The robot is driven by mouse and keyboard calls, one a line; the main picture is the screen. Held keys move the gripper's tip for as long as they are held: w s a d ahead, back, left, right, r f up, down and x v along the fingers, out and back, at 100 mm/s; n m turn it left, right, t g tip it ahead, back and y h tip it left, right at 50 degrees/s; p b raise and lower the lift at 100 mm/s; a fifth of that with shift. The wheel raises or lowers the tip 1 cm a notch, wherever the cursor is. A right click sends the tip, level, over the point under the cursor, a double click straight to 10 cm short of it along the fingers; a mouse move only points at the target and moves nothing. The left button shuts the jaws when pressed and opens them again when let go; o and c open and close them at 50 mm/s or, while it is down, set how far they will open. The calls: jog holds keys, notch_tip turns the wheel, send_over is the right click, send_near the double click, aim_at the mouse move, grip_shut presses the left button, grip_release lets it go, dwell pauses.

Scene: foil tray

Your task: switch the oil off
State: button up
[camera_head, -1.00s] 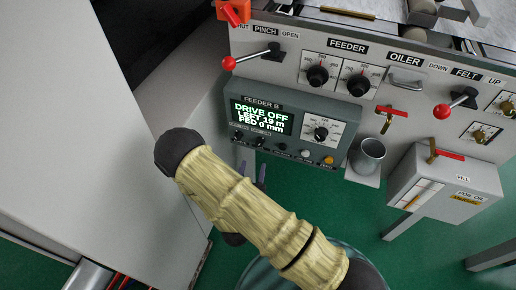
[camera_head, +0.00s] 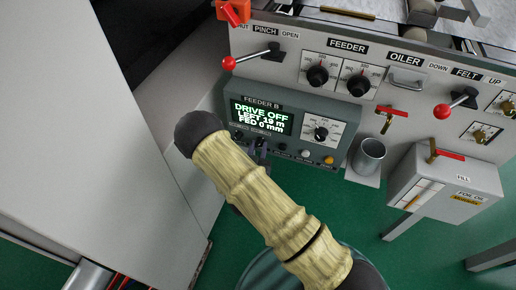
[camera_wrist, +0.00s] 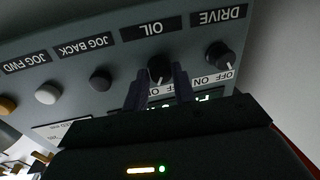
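The oil switch (camera_wrist: 160,66) is a dark round knob under the OIL label on the feeder panel (camera_head: 345,115). In the wrist view the panel lettering is upside down. My gripper (camera_wrist: 160,76) is open, with one dark finger on each side of the oil knob. I cannot tell whether the fingers touch it. The fingers partly cover its ON and OFF marks, so its setting is unclear. In the head view my gripper (camera_head: 262,149) is at the panel's lower left edge and the oil knob is hidden. The display (camera_head: 259,115) reads DRIVE OFF.
The drive knob (camera_wrist: 219,55) is close beside the oil knob. On the other side are a dark button (camera_wrist: 100,79), a white button (camera_wrist: 47,93) and an orange one. A grey cup (camera_head: 369,155) and an oil box (camera_head: 444,185) stand right of the panel.

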jog(key=c, duration=0.4)
jog(key=shift+n, duration=0.4)
jog(key=n+p, duration=0.1)
jog(key=n, duration=0.1)
jog(key=n+p, duration=0.1)
jog(key=n, duration=0.2)
jog(key=shift+a+r+g, duration=0.15)
jog(key=shift+g, duration=0.25)
jog(key=n+p, duration=0.2)
jog(key=n, duration=0.3)
jog(key=shift+g+h, duration=0.4)
jog(key=shift+n, duration=0.3)
jog(key=o, duration=1)
